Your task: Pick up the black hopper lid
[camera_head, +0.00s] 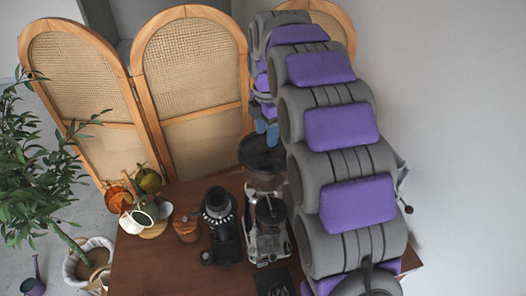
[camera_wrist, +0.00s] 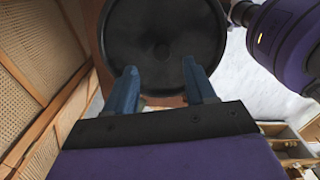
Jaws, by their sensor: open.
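The black hopper lid (camera_head: 262,153) is a round dark disc on top of the clear hopper of the coffee grinder (camera_head: 267,215). In the wrist view the lid (camera_wrist: 165,30) fills the upper middle, with a raised rim and a small knob at its centre. My gripper (camera_head: 266,131) is just above the lid's far side in the head view. Its two blue fingers are apart in the wrist view (camera_wrist: 159,68), with the lid showing between and beyond them. Nothing is held. Whether the fingertips touch the lid cannot be told.
The wooden cart top (camera_head: 150,262) also holds a black hand-grinder-like device (camera_head: 219,220), a wooden canister (camera_head: 187,228) and a white jug (camera_head: 140,219). A rattan folding screen (camera_head: 190,95) stands behind. A potted plant (camera_head: 45,165) is at left. My arm hides the cart's right side.

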